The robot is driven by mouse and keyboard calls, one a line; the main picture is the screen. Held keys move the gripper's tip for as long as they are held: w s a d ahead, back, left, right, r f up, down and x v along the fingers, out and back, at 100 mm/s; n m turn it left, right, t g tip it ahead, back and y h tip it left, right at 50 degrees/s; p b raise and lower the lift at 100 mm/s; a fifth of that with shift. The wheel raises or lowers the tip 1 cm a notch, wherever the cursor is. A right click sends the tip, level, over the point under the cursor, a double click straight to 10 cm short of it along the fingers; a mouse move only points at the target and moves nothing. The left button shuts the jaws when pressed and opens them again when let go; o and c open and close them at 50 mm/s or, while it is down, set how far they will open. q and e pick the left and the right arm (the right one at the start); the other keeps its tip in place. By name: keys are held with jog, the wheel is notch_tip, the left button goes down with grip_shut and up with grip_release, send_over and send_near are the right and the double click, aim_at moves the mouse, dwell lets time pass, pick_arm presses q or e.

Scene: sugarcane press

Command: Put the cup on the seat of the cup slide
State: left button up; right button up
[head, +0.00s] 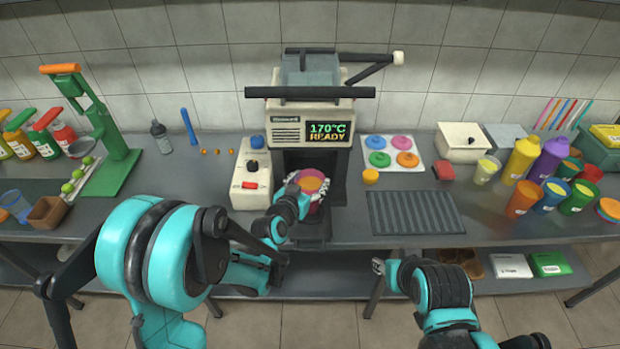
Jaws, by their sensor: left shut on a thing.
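The cup (313,183), pink-purple with an orange-yellow inside, is upright in the front opening of the machine (285,125), whose display reads "170°C READY". My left gripper (305,192) is shut on the cup, with fingers at its sides. A dark piece (313,228), which looks like the cup slide, lies below the cup at the front of the machine. The gripper and cup hide most of its seat, so I cannot tell whether the cup touches it. My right gripper (379,267) is low, in front of the counter edge; its fingers are too small to read.
A control box (251,190) with a red switch stands left of the opening. A dark ribbed mat (414,212) lies to the right. Colored lids on a white tray (426,152) are behind it. Several cups and bottles crowd the right end (524,198). A green press (113,150) stands left.

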pick_arm(q)
jog(key=shift+f+b, duration=0.55)
jog(key=shift+f, duration=1.05)
jog(key=shift+r, duration=0.1)
jog(key=o, duration=1.9)
